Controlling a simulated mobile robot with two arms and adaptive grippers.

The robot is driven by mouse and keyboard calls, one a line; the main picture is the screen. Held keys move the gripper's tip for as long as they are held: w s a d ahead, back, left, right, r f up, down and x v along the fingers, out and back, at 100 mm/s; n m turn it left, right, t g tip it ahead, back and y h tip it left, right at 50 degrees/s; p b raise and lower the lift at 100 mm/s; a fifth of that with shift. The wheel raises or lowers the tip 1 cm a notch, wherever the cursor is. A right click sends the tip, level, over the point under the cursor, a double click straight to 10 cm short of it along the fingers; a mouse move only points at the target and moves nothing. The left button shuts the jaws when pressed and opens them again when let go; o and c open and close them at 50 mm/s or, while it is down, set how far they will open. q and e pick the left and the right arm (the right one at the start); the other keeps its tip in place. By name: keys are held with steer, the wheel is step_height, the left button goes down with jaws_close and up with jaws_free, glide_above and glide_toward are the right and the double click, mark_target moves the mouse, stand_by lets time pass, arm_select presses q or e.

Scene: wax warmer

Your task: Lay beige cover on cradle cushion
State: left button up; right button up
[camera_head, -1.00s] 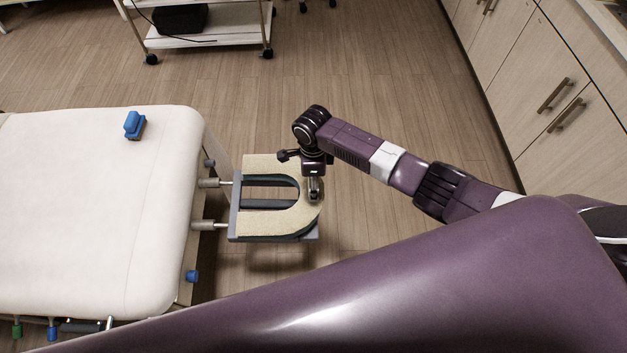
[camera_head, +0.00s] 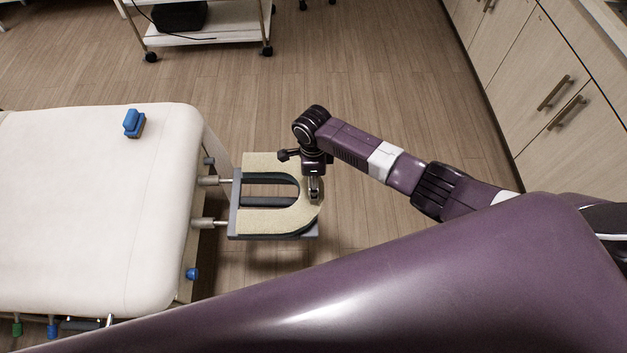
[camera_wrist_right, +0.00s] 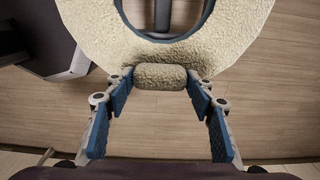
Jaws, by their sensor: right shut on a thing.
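The beige cover (camera_head: 265,220) is a U-shaped, fleecy piece lying over the face cradle (camera_head: 234,212) at the end of the massage table. Its open end faces the table. Dark cushion (camera_head: 268,201) shows inside the U; the rest is hidden under the cover. My right gripper (camera_head: 314,192) points down at the cover's rounded outer end. In the right wrist view, the gripper (camera_wrist_right: 160,80) is shut on a short tab of the cover (camera_wrist_right: 245,25), with blue pads at both sides. I cannot tell whether the cover rests fully on the cushion. My left gripper is out of view.
The white massage table (camera_head: 90,220) fills the left, with a blue object (camera_head: 134,123) on top. A white cart (camera_head: 205,38) stands at the back and drawers (camera_head: 555,100) line the right. The wood floor between is clear. A large purple link of mine crosses the foreground.

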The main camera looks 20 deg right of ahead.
steer(key=shift+s+f, duration=0.15)
steer(key=shift+f, duration=0.2)
steer(key=o, duration=1.7)
steer(key=shift+o, duration=0.2)
steer(key=shift+r, duration=0.25)
steer(key=shift+r+p, duration=3.9)
steer(key=shift+p, duration=0.75)
step_height(320, 180, up, 12)
steer(key=shift+w, duration=0.2)
